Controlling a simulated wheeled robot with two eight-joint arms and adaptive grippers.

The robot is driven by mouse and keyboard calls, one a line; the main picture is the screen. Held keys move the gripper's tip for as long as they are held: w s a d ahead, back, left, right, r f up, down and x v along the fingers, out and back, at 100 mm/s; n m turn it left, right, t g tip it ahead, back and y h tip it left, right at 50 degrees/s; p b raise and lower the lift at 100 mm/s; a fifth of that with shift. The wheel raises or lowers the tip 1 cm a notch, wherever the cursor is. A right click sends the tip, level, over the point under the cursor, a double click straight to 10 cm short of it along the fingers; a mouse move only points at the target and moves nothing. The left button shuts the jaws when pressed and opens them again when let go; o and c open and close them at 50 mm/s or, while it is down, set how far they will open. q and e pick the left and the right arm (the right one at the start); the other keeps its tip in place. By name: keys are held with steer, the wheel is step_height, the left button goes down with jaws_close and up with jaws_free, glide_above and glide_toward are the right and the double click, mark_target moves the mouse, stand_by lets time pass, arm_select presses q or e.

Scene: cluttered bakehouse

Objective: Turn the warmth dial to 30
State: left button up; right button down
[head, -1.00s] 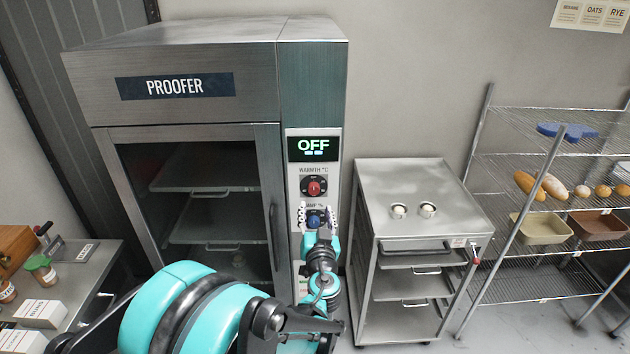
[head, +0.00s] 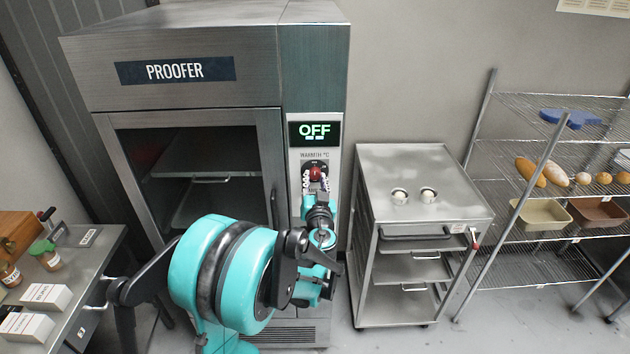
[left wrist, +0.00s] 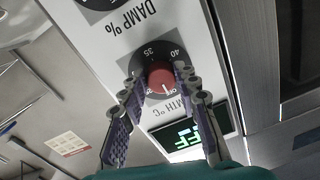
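The warmth dial is a red knob (head: 315,173) on a black scale disc, on the proofer's (head: 200,36) white panel under a display (head: 314,132) reading OFF. In the left wrist view the panel appears upside down, and the red knob (left wrist: 160,80) has its white mark at OFF; 35 and 40 show on the scale. My left gripper (head: 315,181) is at the dial. In the left wrist view its two fingers (left wrist: 160,74) stand apart, one on each side of the knob, with small gaps apparent. My right gripper is not in view.
A steel trolley (head: 420,180) stands right of the proofer, and a wire rack (head: 560,190) further right. A counter (head: 90,265) with jars and boxes is at left.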

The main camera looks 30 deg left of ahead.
arm_select(q)
jaws_close()
steer(key=shift+m, duration=0.3)
steer(key=m+b, duration=0.2)
steer(key=shift+s+f+m, duration=0.1)
steer(key=shift+m, duration=0.3)
steer(key=m+b, duration=0.1)
steer(key=m, duration=0.2)
steer(key=shift+a+m, duration=0.1)
steer(key=shift+m, duration=0.3)
steer(key=m+b, duration=0.2)
steer(key=m, duration=0.2)
steer(key=shift+m, duration=0.3)
steer(key=m, duration=0.4)
steer(key=m+b, duration=0.1)
steer(key=m, duration=0.1)
steer(key=shift+r+m+t+h, duration=0.25)
steer(key=shift+m+t+h, duration=0.05)
steer(key=shift+t, duration=0.1)
steer(key=m, duration=0.6)
steer(key=shift+r+b, duration=0.1)
steer(key=shift+b, duration=0.3)
